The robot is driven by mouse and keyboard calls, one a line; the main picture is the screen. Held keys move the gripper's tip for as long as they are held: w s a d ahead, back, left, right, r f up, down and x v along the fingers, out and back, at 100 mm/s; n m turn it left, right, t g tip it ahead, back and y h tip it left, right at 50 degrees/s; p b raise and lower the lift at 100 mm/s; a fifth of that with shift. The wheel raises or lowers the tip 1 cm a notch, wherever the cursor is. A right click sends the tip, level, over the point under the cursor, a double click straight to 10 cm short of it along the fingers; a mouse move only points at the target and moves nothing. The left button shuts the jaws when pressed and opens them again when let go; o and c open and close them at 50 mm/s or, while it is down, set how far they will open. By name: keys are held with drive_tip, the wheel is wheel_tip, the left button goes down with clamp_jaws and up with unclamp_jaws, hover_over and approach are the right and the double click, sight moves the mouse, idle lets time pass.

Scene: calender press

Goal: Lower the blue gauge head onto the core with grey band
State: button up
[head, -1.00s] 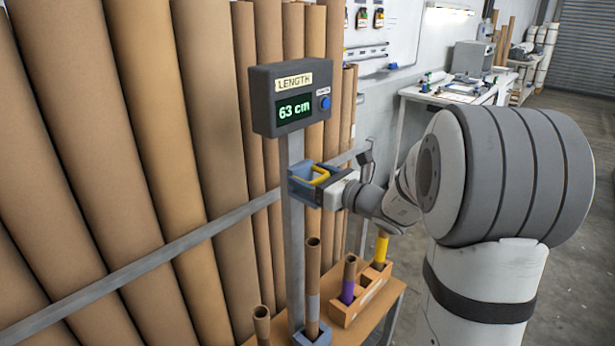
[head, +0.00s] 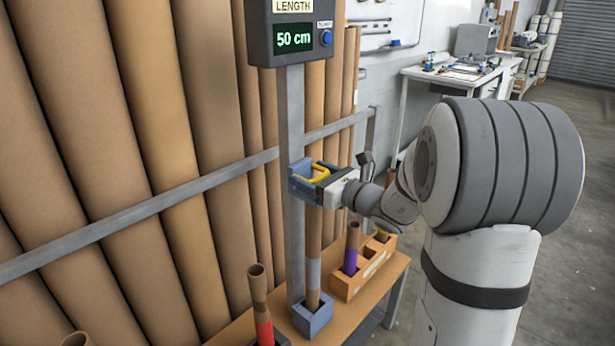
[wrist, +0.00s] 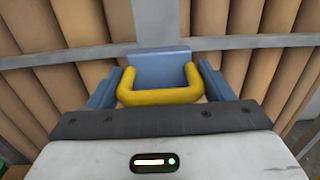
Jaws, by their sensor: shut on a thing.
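The blue gauge head (head: 303,184), with a yellow handle (head: 318,172), sits on a grey upright post (head: 291,130). My gripper (head: 325,180) is shut on the handle; the handle also shows in the wrist view (wrist: 160,97), in front of my gripper's body. The core with grey band (head: 313,272) stands upright in a blue holder (head: 313,318) directly below the gauge head. Its top end meets the underside of the gauge head in the picture; whether they touch is hidden. The display (head: 294,38) on the post reads 50 cm.
A core with a red band (head: 263,330) stands at the front left. An orange rack (head: 350,285) holds a core with a purple band (head: 351,250), to the right of the blue holder. Tall brown tubes (head: 140,140) lean behind a grey rail (head: 130,220).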

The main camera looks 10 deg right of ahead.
drive_tip(key=shift+s+d+f, duration=0.1)
drive_tip(key=shift+f, duration=0.4)
drive_tip(key=o, duration=1)
drive_tip(key=shift+o, duration=0.4)
drive_tip(key=shift+r, duration=0.1)
drive_tip(key=v, duration=0.7)
drive_tip(key=shift+s+d, duration=0.25)
drive_tip(key=shift+s, duration=0.05)
